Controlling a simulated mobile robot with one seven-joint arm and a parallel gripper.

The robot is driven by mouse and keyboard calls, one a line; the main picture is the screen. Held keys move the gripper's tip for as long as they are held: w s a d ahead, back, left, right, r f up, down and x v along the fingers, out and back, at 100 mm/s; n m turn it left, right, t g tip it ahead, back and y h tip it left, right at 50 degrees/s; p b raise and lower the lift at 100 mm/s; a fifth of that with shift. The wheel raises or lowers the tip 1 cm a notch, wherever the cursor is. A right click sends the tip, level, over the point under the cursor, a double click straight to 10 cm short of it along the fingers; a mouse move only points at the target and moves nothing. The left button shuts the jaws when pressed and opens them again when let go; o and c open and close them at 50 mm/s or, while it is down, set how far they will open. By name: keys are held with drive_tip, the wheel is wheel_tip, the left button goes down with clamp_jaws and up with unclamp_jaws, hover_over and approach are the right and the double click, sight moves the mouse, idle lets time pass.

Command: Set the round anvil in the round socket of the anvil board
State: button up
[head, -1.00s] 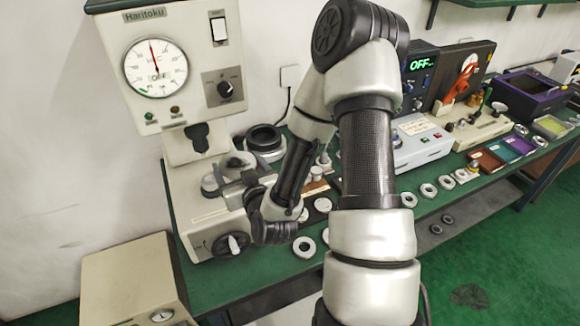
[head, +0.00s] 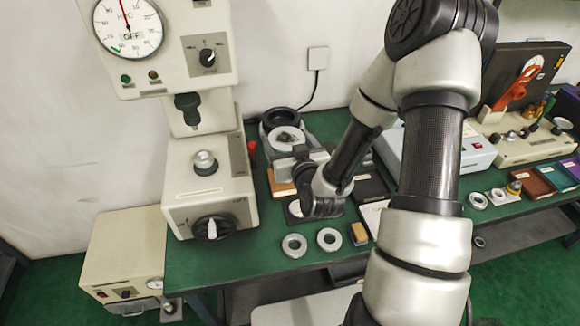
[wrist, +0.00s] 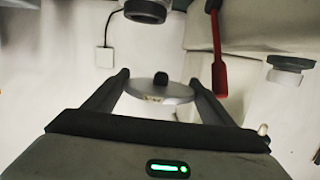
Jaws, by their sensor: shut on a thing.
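My gripper (wrist: 160,98) is shut on a flat grey disc, the round anvil (wrist: 150,92), between its two fingers. A short dark stub shows at the disc's middle in the wrist view. In the head view my gripper (head: 291,158) is over the bench, right of the hardness tester, with the grey disc (head: 286,137) at its far end. A dark board (head: 318,216), likely the anvil board, lies below my wrist, mostly covered by it. A pale round part (head: 295,208) shows on it. I cannot make out the round socket.
The hardness tester (head: 208,190) stands at left, with a small metal seat (head: 205,161) under its head. A black ring (head: 281,118) is behind my gripper. Two metal rings (head: 294,245) (head: 329,239) lie near the front edge. A red-handled thing (wrist: 219,75) shows in the wrist view.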

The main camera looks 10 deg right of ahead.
drive_tip(key=w+f+y+b, duration=0.1)
drive_tip(key=w+f+b, duration=0.1)
drive_tip(key=f+b, duration=0.2)
drive_tip(key=w+f+n+b, duration=0.1)
drive_tip(key=w+f+b, duration=0.1)
drive_tip(key=f+b, duration=0.2)
drive_tip(key=w+d+f+n+y+b, duration=0.1)
drive_tip(key=w+f+b, duration=0.1)
drive_tip(key=f+b, duration=0.3)
drive_tip(key=shift+w+y+b, duration=0.3)
drive_tip(key=shift+w+b, duration=0.05)
drive_tip(key=shift+b, duration=0.15)
drive_tip(key=shift+f+b, duration=0.7)
drive_tip(key=shift+f, duration=0.95)
drive_tip(key=shift+b, duration=0.55)
drive_tip(key=shift+s+f+b, duration=0.1)
drive_tip(key=shift+f+b, duration=0.25)
drive_tip(key=shift+b, duration=0.05)
drive_tip(key=shift+r+g, duration=0.2)
drive_tip(key=shift+g, duration=0.1)
drive_tip(key=shift+r+p, duration=0.3)
drive_tip(key=shift+r, duration=0.15)
drive_tip(key=shift+b, duration=0.6)
drive_tip(key=shift+f+b, duration=0.6)
drive_tip(key=shift+b, duration=0.05)
idle(0.4)
